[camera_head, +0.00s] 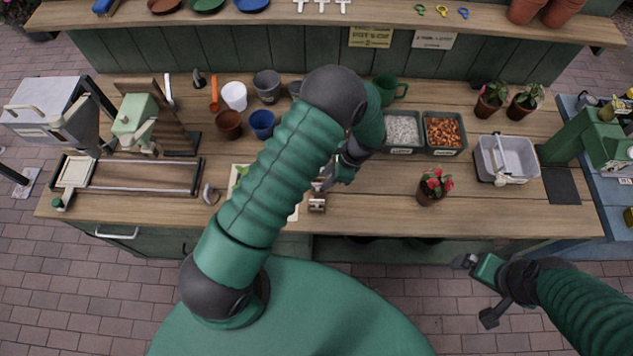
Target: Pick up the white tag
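Several white T-shaped tags stand in a row on the raised back shelf; the left one (299,5), the middle one (321,6) and the right one (343,6) are cut by the top edge of the view. My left gripper (328,184) is over the middle of the workbench, well in front of the shelf and apart from the tags. My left arm partly hides it, and its opening is not clear. My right gripper (477,291) is open and empty, in front of the bench's front edge at the lower right.
The wooden shelf (400,15) also bears plates and terracotta pots. On the bench (490,215) are cups, a green mug (388,90), pebble and bark trays, potted plants and a grey bin (515,160). A small metal piece (317,204) lies by my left gripper. The front right bench is clear.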

